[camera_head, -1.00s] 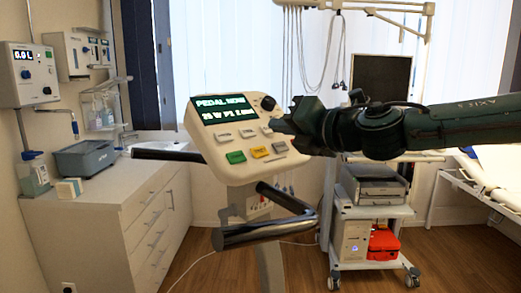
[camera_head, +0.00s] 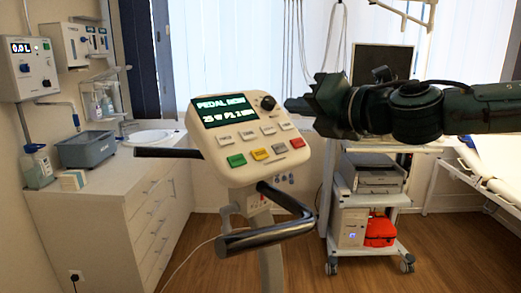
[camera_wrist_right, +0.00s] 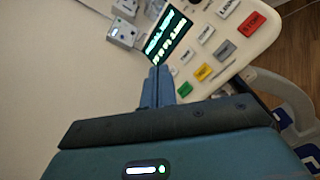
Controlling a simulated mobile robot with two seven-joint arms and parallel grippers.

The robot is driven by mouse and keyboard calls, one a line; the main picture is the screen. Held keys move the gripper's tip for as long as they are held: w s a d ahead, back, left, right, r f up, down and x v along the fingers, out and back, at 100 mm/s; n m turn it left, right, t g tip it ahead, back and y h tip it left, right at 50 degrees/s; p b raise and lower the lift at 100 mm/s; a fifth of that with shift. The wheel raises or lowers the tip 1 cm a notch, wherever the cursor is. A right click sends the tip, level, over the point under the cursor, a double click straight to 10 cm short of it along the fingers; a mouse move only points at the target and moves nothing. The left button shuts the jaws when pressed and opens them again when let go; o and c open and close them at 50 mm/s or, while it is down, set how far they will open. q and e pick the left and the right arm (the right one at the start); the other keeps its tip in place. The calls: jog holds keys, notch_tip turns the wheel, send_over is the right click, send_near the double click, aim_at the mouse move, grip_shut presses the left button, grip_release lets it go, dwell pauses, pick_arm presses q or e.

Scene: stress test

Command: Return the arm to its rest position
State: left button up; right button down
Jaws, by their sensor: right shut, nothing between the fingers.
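My right arm comes in from the right in the head view, with its dark green gripper (camera_head: 288,104) just right of the ergometer console (camera_head: 215,155). The gripper is shut and empty, its tips near the console's upper right edge and black knob (camera_head: 268,103). It appears apart from the console, though depth is hard to judge. In the right wrist view the blue fingers (camera_wrist_right: 157,72) are together, with the console behind them. The console's lit screen (camera_head: 223,111) reads "PEDAL NOW". Below are several white buttons and green, yellow, grey and red ones (camera_head: 297,143). My left gripper is not in view.
Dark handlebars (camera_head: 265,238) stick out below and left of the console. A wheeled cart (camera_head: 372,199) with a monitor, printer and red case stands behind my right arm. A bed (camera_head: 480,170) is at the right, white drawers (camera_head: 120,220) at the left. Floor at lower right is clear.

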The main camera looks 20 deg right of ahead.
dwell(0.7)
jog(key=w+d+f+m, duration=0.1)
jog(key=d+f+m, duration=0.25)
jog(key=f, duration=0.35)
jog(key=w+d+f+m, duration=0.2)
jog(key=f+m, duration=0.2)
jog(key=f, duration=0.3)
jog(key=s+d+f+m+g+h, duration=0.2)
jog(key=f+m, duration=0.5)
jog(key=f, duration=1.2)
jog(key=s+a+f+m+g, duration=0.1)
jog(key=s+a+f+m, duration=0.35)
jog(key=f, duration=0.45)
jog(key=s+a+f+m+g, duration=0.1)
jog(key=s+a+f+m, duration=0.25)
jog(key=s+f, duration=0.35)
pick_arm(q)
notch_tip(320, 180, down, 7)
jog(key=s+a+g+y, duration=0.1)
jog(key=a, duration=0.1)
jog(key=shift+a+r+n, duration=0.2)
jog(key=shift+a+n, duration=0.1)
pick_arm(e)
jog(key=s+a+f+m+g, duration=0.2)
jog(key=s+a+f+m, duration=0.3)
jog(key=s+a+f, duration=0.3)
jog(key=a+f, duration=0.2)
jog(key=a, duration=0.2)
jog(key=shift+s, duration=0.3)
